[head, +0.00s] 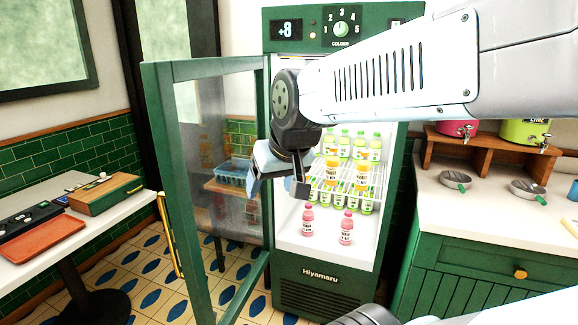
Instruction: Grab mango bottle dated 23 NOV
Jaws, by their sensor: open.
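Two orange bottles stand on the middle wire shelf of the open fridge in the head view: one at left (332,172) and one at right (361,175). They have orange tops and pale labels with dark print. The print is too small to read, so I cannot tell which is dated 23 NOV. My gripper (283,180) is open and empty, in front of the fridge opening, left of the orange bottles in the picture. My arm comes in from the upper right and hides the upper part of the fridge interior.
The fridge door (163,180) is swung open to the left. A counter (480,210) with dispensers is at right, a table (90,225) at left.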

